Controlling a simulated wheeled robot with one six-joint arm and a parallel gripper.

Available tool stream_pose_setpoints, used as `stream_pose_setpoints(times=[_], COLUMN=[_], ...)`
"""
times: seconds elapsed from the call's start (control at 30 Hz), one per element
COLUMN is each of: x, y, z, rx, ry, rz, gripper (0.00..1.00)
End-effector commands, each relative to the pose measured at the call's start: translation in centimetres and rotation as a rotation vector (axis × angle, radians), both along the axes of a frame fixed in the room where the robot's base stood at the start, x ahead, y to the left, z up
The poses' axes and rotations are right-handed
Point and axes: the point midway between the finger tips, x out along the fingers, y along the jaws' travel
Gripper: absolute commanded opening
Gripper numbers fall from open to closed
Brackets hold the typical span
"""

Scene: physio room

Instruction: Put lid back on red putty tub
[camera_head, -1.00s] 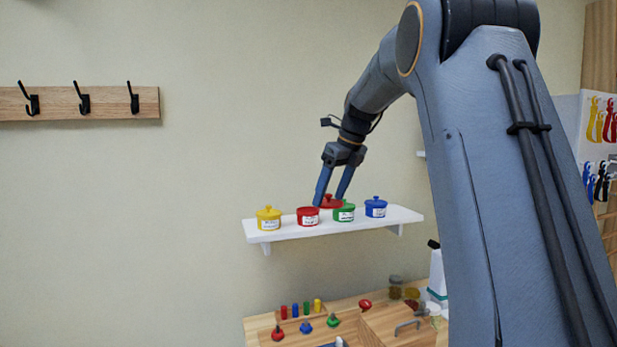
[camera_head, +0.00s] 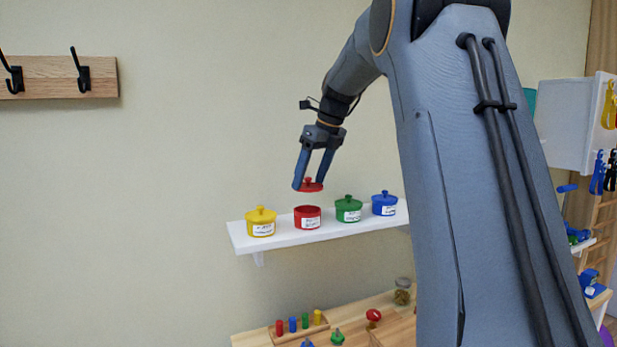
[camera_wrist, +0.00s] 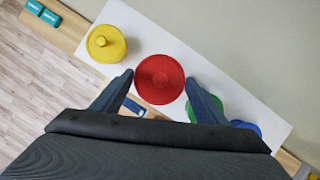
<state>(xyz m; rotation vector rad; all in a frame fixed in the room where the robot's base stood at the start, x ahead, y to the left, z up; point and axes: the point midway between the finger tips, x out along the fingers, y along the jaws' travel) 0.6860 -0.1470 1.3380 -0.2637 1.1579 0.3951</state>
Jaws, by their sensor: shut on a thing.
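My gripper (camera_head: 311,184) is shut on the red lid (camera_head: 312,187), which has a small knob, and holds it in the air above the shelf. The red putty tub (camera_head: 307,218) stands open on the white shelf, almost straight below the lid with a clear gap between them. In the wrist view the red lid (camera_wrist: 159,79) shows between the two fingers and hides the red tub beneath it.
On the white shelf (camera_head: 285,239), a lidded yellow tub (camera_head: 260,222) stands left of the red tub. Lidded green (camera_head: 348,210) and blue (camera_head: 384,204) tubs stand to its right. Below is a wooden bench (camera_head: 385,300) with pegs and knobs. Wall hooks (camera_head: 82,72) are far left.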

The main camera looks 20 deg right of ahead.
Motion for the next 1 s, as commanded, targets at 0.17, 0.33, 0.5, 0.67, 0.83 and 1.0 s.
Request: stream_pose_setpoints(times=[0.17,0.33,0.5,0.67,0.83,1.0], x=[0.1,0.1,0.1,0.1,0.1,0.1], y=[0.1,0.2,0.3,0.3,0.3,0.3], z=[-1.4,-2.7,-3.9,-4.9,-5.5,-5.5], rx=[0.0,0.0,0.001,0.001,0.0,0.0], ry=[-0.001,-0.001,0.002,0.001,0.0,0.0], rz=[0.002,0.003,0.004,0.005,0.004,0.004], gripper=[0.46,0.46,0.46,0.46,0.46,0.46])
